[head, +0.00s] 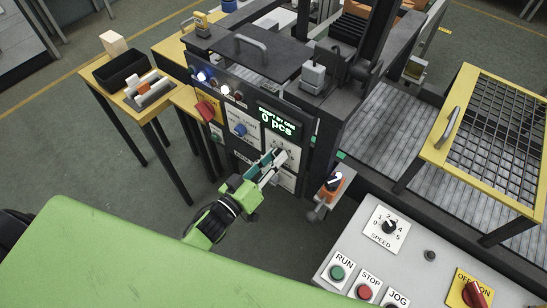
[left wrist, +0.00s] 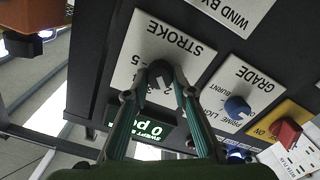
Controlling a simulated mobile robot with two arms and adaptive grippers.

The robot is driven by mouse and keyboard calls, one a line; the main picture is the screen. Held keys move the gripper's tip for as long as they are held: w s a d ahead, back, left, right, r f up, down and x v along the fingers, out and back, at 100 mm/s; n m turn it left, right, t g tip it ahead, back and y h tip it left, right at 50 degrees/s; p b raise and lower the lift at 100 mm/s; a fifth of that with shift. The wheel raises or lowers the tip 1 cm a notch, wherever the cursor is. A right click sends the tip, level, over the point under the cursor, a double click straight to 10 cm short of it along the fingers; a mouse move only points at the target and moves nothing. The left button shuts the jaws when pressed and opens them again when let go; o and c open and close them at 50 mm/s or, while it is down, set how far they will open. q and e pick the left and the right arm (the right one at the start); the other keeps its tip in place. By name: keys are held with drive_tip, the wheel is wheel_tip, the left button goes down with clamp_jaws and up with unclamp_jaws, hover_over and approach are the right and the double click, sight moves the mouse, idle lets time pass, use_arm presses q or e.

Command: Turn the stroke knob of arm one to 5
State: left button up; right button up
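The stroke knob (left wrist: 160,72) is black with a white pointer mark, on a white plate labelled STROKE (left wrist: 185,48), which appears upside down in the left wrist view. Some digits, including a 5 at the left, show around it; the fingers hide part of the scale. My left gripper (left wrist: 163,76) has its green fingers drawn in on both sides of the knob, with the tips apparently touching it. In the head view my left gripper (head: 277,157) reaches the lower right of the dark machine panel and covers most of the knob. My right gripper is not in view.
A display (head: 276,122) reading 0 pcs sits above the plate. A blue knob (head: 240,130) and red switch (head: 205,110) are left of it. An orange unit (head: 335,187) is to the right. A grey console (head: 350,250) with a SPEED dial and buttons stands at lower right.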

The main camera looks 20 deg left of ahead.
use_arm(q)
drive_tip(key=shift+m, duration=0.4)
drive_tip(key=shift+s+d+f+m+b, duration=0.15)
drive_tip(key=shift+m+b, duration=1.35)
drive_tip(key=shift+m, duration=5)
drive_tip(key=shift+w+d+f+m+b, duration=0.1)
drive_tip(key=shift+m+b, duration=1.4)
drive_tip(key=shift+m, duration=5)
drive_tip(key=o, duration=1.1)
